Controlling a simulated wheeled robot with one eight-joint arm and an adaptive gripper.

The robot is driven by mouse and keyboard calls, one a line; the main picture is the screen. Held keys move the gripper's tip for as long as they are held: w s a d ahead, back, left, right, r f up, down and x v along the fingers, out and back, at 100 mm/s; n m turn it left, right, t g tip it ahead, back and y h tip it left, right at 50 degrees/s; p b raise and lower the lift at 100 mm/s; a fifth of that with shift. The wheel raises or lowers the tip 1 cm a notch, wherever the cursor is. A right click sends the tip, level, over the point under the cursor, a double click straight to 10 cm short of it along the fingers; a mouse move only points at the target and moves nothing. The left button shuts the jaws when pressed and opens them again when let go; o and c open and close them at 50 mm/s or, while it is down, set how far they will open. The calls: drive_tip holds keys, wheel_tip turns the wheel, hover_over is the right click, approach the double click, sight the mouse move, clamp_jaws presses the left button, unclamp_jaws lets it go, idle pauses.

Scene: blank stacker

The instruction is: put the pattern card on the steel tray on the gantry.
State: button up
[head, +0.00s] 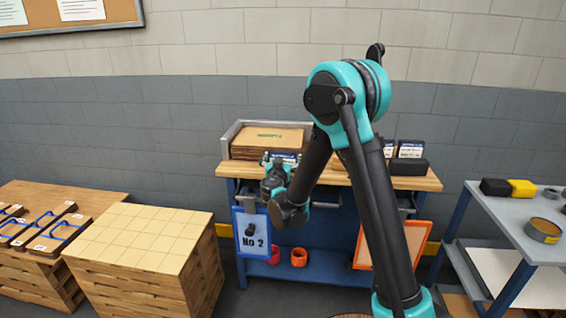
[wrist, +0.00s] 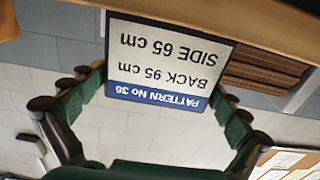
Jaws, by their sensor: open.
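The pattern card (wrist: 165,68), white with a blue band reading "PATTERN No 36", shows upside down in the wrist view. It is between my gripper's (wrist: 163,92) spread green fingers. I cannot tell whether a pad touches it. In the head view the card (head: 285,157) is a small blue-and-white patch behind my gripper (head: 279,163), at the bench's front. A grey metal tray (head: 231,134) with brown boards (head: 268,140) stands behind left on the bench. I cannot tell whether it is the steel tray, and no gantry is clearly seen.
My arm hides the bench's middle. A "No 2" blue board (head: 252,234) hangs in front. A wooden block stack (head: 140,238) is left; a grey shelf table (head: 520,212) is right.

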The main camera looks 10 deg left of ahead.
drive_tip(key=c, duration=1)
drive_tip(key=shift+r, duration=0.15)
wheel_tip(320, 180, up, 20)
drive_tip(key=shift+f, duration=0.15)
